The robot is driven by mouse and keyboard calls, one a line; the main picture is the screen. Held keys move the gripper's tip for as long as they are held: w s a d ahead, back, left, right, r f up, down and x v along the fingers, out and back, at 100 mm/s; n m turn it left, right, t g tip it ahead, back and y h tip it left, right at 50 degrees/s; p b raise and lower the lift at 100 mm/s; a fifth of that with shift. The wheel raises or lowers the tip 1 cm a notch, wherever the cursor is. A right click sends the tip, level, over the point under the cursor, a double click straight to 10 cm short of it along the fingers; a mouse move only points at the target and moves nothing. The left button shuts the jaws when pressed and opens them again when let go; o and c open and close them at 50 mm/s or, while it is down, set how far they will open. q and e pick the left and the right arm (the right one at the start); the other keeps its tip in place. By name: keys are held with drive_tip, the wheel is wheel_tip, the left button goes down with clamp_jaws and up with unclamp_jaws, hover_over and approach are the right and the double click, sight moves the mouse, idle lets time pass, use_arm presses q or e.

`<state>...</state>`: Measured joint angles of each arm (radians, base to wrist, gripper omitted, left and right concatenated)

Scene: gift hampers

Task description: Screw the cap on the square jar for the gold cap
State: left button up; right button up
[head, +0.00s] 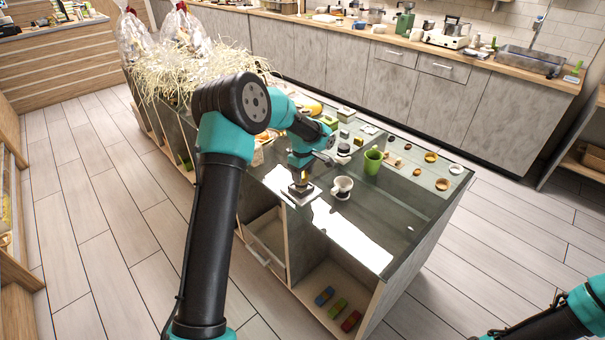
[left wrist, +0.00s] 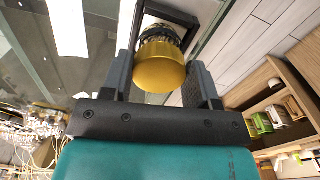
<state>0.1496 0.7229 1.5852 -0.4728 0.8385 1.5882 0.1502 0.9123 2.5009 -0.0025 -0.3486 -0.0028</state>
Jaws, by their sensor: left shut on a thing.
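My left gripper (head: 301,183) points down over the counter's front left part, above a small pale square base. In the left wrist view its two fingers (left wrist: 162,80) stand on either side of the gold cap (left wrist: 160,72), shut on it. A jar body (left wrist: 158,36) with dark and amber tones shows just beyond the cap, in line with it, within a dark square frame (left wrist: 180,16). Whether the cap is seated on the thread cannot be told. My right arm shows only at the lower right of the head view; its gripper is out of view.
Several small caps and dishes (head: 431,157) lie farther right. Straw-filled hampers (head: 190,75) stand at the back left. The counter's front right glass is clear.

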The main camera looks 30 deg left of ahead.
use_arm(q)
drive_tip(key=shift+m, duration=1.2)
drive_tip(key=m, duration=0.4)
drive_tip(key=shift+s, duration=0.1)
drive_tip(key=shift+a+m, duration=0.1)
drive_tip(key=shift+m, duration=2)
drive_tip(key=m, duration=0.2)
drive_tip(key=shift+s+m, duration=0.1)
drive_tip(key=shift+m, duration=0.2)
drive_tip(key=shift+a+m, duration=0.1)
drive_tip(key=shift+m, duration=0.7)
